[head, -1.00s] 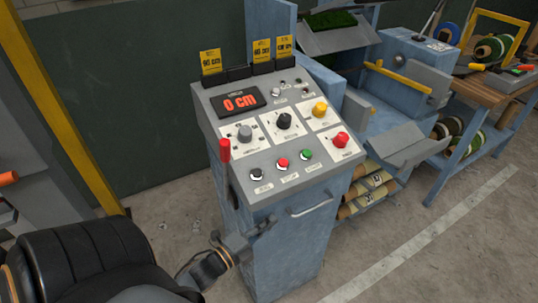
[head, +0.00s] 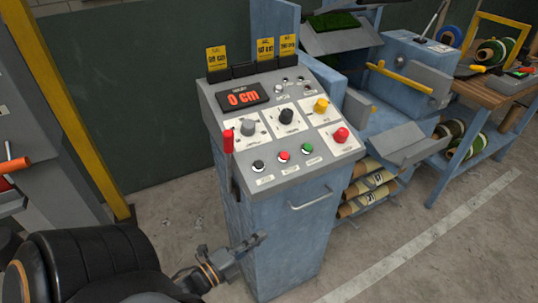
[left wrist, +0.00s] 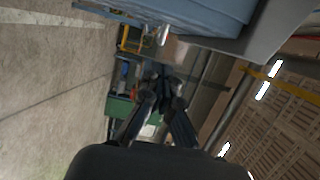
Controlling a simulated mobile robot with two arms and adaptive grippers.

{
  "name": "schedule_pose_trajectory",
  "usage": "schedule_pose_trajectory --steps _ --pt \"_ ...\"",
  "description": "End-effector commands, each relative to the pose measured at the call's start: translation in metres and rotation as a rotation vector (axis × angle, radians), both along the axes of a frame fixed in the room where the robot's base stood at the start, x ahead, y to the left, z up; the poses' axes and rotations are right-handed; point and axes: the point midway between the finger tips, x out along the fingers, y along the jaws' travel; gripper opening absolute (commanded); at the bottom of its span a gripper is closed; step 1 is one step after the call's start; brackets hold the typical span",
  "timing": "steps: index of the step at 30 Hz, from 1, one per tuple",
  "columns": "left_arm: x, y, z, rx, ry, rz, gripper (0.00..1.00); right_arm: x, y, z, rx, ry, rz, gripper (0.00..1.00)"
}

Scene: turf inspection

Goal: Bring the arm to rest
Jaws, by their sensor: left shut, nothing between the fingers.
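My left gripper (head: 256,242) is low in the head view, in front of the blue control cabinet (head: 282,245). It is shut and empty, its fingers pointing right. In the left wrist view its dark fingers (left wrist: 163,80) come together near the middle, with nothing between them. I cannot tell in the head view whether the fingertips touch the cabinet front. My right gripper is in neither view.
The cabinet's grey panel (head: 212,118) has a display reading 0 cm, knobs, buttons and a red-handled lever (head: 228,141). A metal handle (head: 311,199) sticks out of its front. A blue machine (head: 410,75) stands to the right. The floor (head: 450,240) at front right is clear.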

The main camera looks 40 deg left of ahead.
Motion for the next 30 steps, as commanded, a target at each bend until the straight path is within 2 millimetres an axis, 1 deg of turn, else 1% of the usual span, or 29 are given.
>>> schedule_pose_trajectory --steps 1,3,7,10,16,17,19,20,23,24,26,27,29,30 --pt "-0.010 0.001 -0.002 0.000 0.002 0.001 0.00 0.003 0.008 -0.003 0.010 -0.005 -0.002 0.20" --pt "-0.020 0.002 -0.002 0.000 0.003 0.001 0.00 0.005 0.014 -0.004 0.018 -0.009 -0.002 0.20" --pt "-0.032 0.003 -0.001 0.000 0.001 0.000 0.00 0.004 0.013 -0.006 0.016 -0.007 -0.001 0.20" --pt "-0.036 0.003 0.000 0.001 0.000 0.000 0.00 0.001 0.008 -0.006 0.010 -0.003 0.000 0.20" --pt "-0.036 0.004 0.000 -0.001 0.000 0.000 0.00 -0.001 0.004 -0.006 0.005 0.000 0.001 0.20" --pt "-0.036 0.004 -0.002 -0.006 0.005 0.002 0.00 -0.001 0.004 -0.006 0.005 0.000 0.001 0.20" --pt "-0.036 0.005 -0.015 -0.036 0.034 0.016 0.00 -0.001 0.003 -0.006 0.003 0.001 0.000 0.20" --pt "-0.036 0.005 -0.024 -0.059 0.054 0.025 0.00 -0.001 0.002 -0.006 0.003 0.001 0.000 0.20" --pt "-0.039 0.007 -0.074 -0.181 0.170 0.081 0.00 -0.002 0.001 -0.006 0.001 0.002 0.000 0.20" --pt "-0.043 0.007 -0.101 -0.249 0.232 0.114 0.00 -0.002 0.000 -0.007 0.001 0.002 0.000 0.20" --pt "-0.051 0.003 -0.145 -0.359 0.337 0.169 0.00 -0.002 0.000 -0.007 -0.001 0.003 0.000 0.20" --pt "-0.058 -0.001 -0.175 -0.433 0.411 0.210 0.00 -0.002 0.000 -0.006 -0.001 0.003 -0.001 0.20" --pt "-0.072 -0.010 -0.218 -0.538 0.519 0.275 0.00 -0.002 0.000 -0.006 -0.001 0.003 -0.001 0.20" --pt "-0.083 -0.017 -0.246 -0.605 0.592 0.322 0.00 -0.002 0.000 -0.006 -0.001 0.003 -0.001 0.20"
